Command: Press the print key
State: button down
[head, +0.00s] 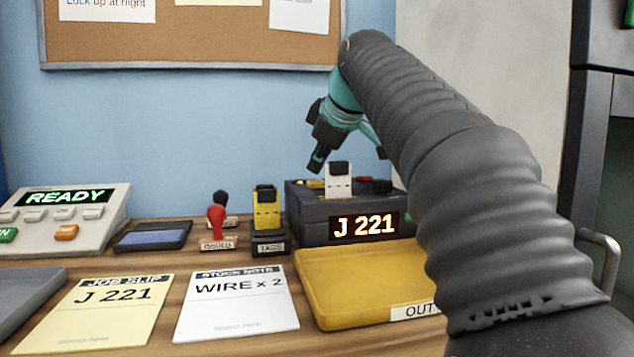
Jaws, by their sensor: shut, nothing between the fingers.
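A pale console (112,215) stands at the left with a green READY display (66,197). It has a row of small pale keys, an orange key (66,232) and a green key (6,235) cut by the left picture edge. The key lettering is too small or cut off to read, so I cannot tell which one is the print key. My gripper (317,163) is shut and empty, pointing down in front of the blue wall. It appears above the dark box (305,225) showing J 221, well to the right of the console.
A blue-topped pad (153,236), a red-handled stamp (217,220) and a yellow tag holder (266,212) stand between console and box. A white block (338,181) is on the box. A yellow OUT tray (350,280), job slip (105,312) and stock note (237,305) lie in front.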

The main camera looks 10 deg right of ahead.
aim_at(318, 182)
jog(key=shift+f, duration=0.15)
jog(key=shift+f, duration=0.3)
jog(key=shift+f+b, duration=0.65)
dwell(1.2)
jog(key=shift+r+p, duration=0.95)
jog(key=shift+p, duration=0.05)
notch_tip(318, 182, up, 5)
jog(key=p, duration=0.5)
jog(key=shift+r, duration=0.1)
dwell(0.4)
